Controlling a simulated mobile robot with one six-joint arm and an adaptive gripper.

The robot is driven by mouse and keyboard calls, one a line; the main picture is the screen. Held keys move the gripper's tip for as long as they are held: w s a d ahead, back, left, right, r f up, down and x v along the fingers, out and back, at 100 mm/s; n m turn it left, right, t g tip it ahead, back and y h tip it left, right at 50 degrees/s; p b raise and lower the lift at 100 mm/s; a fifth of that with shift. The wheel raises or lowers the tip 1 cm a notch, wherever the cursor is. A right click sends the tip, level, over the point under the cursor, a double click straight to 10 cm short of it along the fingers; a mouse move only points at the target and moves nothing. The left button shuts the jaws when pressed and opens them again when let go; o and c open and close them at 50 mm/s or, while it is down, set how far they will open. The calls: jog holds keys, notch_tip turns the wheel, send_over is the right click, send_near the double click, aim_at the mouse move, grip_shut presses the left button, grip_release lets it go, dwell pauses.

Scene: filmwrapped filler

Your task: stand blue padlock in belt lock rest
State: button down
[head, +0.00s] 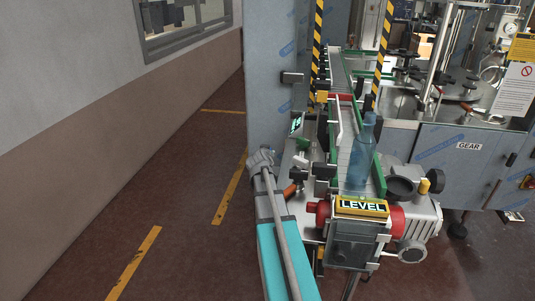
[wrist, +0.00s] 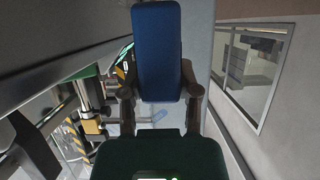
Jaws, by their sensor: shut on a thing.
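The blue padlock (wrist: 160,50) fills the upper middle of the wrist view as a long blue block. My gripper (wrist: 161,92) is shut on its lower part, with one dark finger on each side. I cannot tell for sure which part is the belt lock rest.
The conveyor belt (head: 343,125) runs away from me between green rails, with a clear blue bottle (head: 361,155) on it. A LEVEL sign (head: 361,207) marks its near end. A grey machine cabinet (head: 280,90) stands behind my gripper. Floor at left is clear.

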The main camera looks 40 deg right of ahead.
jog(key=shift+f+b, duration=1.2)
jog(key=shift+c, duration=1.3)
grip_release()
jog(key=shift+r, duration=0.1)
jog(key=shift+w+a+r+n+p, duration=0.1)
jog(key=shift+a+r+n+p, duration=0.3)
jog(key=shift+a+p, duration=0.4)
jog(key=s+a+n+g+y+p, duration=0.3)
jog(key=s+a, duration=0.2)
jog(key=a, duration=0.9)
jog(key=s+a+f+n+g+y+p, duration=0.1)
jog(key=s+a+n+g+y+p, duration=0.2)
jog(key=a, duration=1.1)
jog(key=s+a+n+g+y+p, duration=0.3)
jog(key=s+a, duration=0.6)
jog(key=a, duration=0.6)
jog(key=shift+f+y, duration=0.3)
jog(key=shift+y, duration=0.3)
